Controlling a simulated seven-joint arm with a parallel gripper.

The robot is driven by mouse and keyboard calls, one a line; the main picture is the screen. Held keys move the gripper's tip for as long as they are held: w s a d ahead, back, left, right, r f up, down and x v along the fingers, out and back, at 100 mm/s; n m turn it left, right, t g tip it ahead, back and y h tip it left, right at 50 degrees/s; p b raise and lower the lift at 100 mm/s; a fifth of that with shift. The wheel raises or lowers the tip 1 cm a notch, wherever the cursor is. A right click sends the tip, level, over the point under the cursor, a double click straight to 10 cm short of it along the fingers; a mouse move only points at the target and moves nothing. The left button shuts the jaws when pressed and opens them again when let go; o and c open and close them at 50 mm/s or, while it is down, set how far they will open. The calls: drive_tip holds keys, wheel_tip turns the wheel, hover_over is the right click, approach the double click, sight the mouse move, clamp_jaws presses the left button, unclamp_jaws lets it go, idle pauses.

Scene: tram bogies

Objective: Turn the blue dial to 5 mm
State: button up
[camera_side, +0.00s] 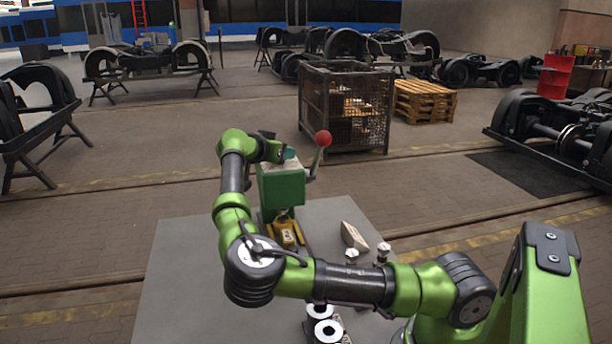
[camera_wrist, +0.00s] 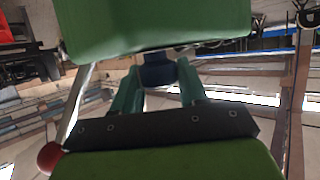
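The blue dial (camera_wrist: 158,72) shows dark blue under the edge of the green machine housing (camera_wrist: 150,25) in the wrist view. Its scale and reading cannot be made out. My gripper (camera_wrist: 160,70) has its two teal fingers apart, one on each side of the dial, with the tips close to its sides. I cannot tell whether they press on it. In the side view, the green machine (camera_side: 283,188) stands on the grey table, and my gripper (camera_side: 280,148) is at its top. The dial is not discernible there.
A lever with a red ball knob (camera_side: 323,138) sticks up right of the machine; the knob also shows in the wrist view (camera_wrist: 48,158). A yellow part (camera_side: 287,233) sits at the machine's foot. A wedge-shaped block (camera_side: 354,237) lies on the grey table (camera_side: 180,270), whose left side is clear.

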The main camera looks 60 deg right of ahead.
drive_tip(key=shift+c, duration=0.6)
drive_tip(key=shift+n+t+y, duration=0.7)
drive_tip(key=shift+n+t, duration=1.5)
drive_tip(key=shift+t, duration=0.3)
drive_tip(key=o, duration=1)
drive_tip(key=shift+c, duration=0.2)
